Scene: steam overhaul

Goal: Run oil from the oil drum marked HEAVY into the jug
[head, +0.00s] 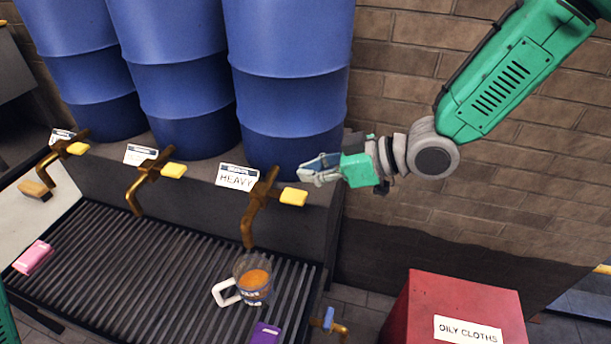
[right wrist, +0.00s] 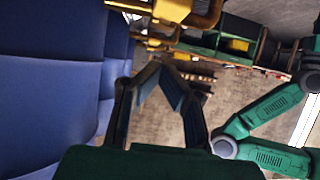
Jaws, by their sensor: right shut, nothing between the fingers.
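The HEAVY oil drum (head: 290,100) is the rightmost of three blue drums, with a white HEAVY label (head: 235,177) below it. Its brass tap (head: 262,205) has a yellow handle (head: 293,197) pointing right and a spout hanging down. The clear jug (head: 253,292) with a white handle stands upright on the grating under the spout and holds some orange oil. I cannot make out a stream between them. My right gripper (head: 304,170) is shut and empty, just above and beyond the yellow handle. Its fingers also show in the right wrist view (right wrist: 158,75). My left gripper is out of view.
Two other drums (head: 170,60) (head: 75,60) have similar taps. The slatted drip tray (head: 140,250) holds a pink block (head: 33,257) and a purple block (head: 265,334). A red OILY CLOTHS bin (head: 425,300) stands at the lower right. A brick wall (head: 400,80) rises behind.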

